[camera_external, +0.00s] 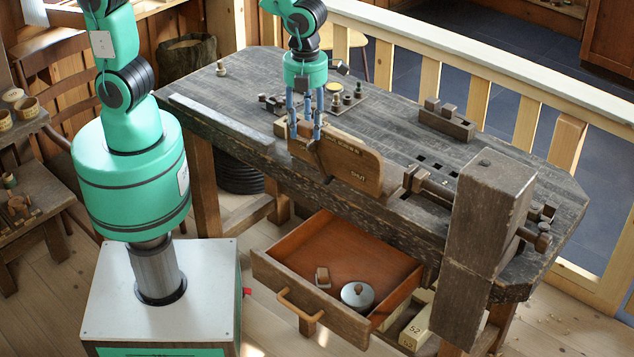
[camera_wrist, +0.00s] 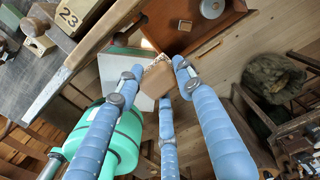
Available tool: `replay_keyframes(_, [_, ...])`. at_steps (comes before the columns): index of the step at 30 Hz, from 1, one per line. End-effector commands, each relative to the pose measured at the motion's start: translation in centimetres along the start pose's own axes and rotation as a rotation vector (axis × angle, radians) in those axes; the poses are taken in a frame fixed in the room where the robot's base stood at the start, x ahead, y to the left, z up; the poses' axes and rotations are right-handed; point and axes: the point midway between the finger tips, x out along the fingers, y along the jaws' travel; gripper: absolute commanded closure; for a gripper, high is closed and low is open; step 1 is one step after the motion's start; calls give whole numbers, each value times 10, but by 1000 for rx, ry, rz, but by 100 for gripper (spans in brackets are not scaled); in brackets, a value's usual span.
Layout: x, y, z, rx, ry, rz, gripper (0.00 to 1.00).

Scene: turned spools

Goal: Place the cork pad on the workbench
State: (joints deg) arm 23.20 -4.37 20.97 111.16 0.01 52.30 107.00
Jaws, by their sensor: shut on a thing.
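My gripper (camera_external: 305,136) has long blue fingers. In the external view it hangs over the near edge of the workbench (camera_external: 380,125), close to an upright wooden board (camera_external: 340,165). In the wrist view the fingers (camera_wrist: 161,80) are closed around a tan piece with a speckled, grainy edge (camera_wrist: 156,76), which looks like the cork pad. The fingers cover part of it. In the external view I cannot make the pad out clearly among the fingers. The workbench is dark, worn wood and also shows in the wrist view (camera_wrist: 30,75).
An open drawer (camera_external: 290,242) juts out below the bench, holding a round metal tin (camera_external: 357,295) and a small wooden block (camera_external: 322,277). The bench's left part is mostly clear.

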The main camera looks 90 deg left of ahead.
Motion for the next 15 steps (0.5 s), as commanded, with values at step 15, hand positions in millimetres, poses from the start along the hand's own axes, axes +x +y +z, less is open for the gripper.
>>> replay_keyframes(15, [-1,42,125,-236,-1,-1,85])
